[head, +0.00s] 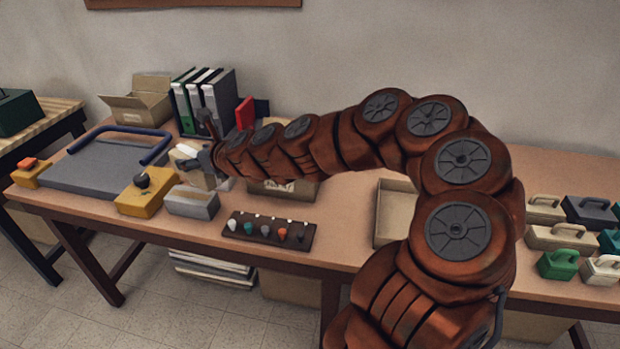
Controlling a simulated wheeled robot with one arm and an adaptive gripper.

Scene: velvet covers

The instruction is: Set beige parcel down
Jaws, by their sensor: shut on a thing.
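My gripper (205,155) is at the far end of my arm, over the left-centre part of the table. It is shut on a pale beige parcel (189,165), which shows just left of and below the fingers. The parcel is partly covered by the gripper, and I cannot tell whether its underside touches anything. Several other parcels with handles stand at the right end of the table, including beige ones (561,237), a green one (558,265) and a dark grey one (591,211).
A yellow box with a black knob (147,200) and a grey board with a blue rail (95,170) lie left. Binders (205,100) and an open carton (140,103) stand behind. A peg rack (270,231) lies in front. A shallow tray (377,215) is partly behind my arm.

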